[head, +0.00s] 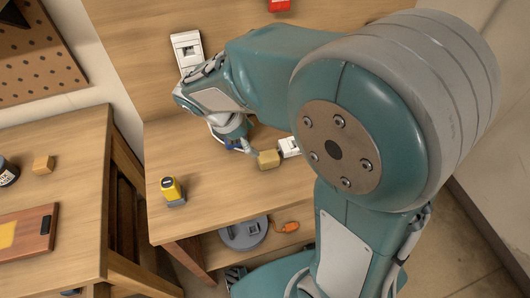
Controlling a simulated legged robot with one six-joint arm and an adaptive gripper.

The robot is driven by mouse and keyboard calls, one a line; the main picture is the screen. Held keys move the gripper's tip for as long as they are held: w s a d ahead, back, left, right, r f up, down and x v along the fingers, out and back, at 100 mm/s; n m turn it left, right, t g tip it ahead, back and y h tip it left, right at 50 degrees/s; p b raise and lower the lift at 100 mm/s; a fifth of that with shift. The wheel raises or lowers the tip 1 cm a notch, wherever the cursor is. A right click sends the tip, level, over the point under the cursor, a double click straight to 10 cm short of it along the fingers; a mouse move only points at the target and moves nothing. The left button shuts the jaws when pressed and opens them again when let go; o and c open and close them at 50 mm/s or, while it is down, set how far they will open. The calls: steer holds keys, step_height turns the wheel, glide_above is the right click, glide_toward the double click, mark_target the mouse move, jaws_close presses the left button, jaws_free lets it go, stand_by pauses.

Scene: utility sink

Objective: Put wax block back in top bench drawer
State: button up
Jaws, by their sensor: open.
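A small tan-yellow block (268,160), which looks like the wax block, sits on the wooden bench top (215,195) in the head view. My gripper (242,147) is low over the bench at the block's left side, with its fingers open. One fingertip is close to the block; I cannot tell whether it touches. My arm hides part of the gripper and much of the bench's right side. No drawer front can be made out clearly.
A white item (289,147) lies just right of the block. A yellow-and-grey tool (172,190) stands near the front-left corner. Below are a grey disc (244,232) and an orange item (286,227). A second table (55,215) at left holds another small block (43,165).

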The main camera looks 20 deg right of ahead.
mark_target(267, 156)
steer(key=shift+n+h, duration=0.4)
steer(key=shift+n, duration=0.5)
steer(key=f, duration=0.2)
steer(key=w+d+f, duration=0.1)
steer(key=f, duration=0.1)
steer(key=d+f, duration=0.1)
steer(key=f, duration=0.1)
steer(key=shift+w, duration=0.25)
steer(key=shift+a+x, duration=0.25)
steer(key=shift+x, duration=2.45)
steer(key=shift+s+f, duration=0.15)
jaws_close()
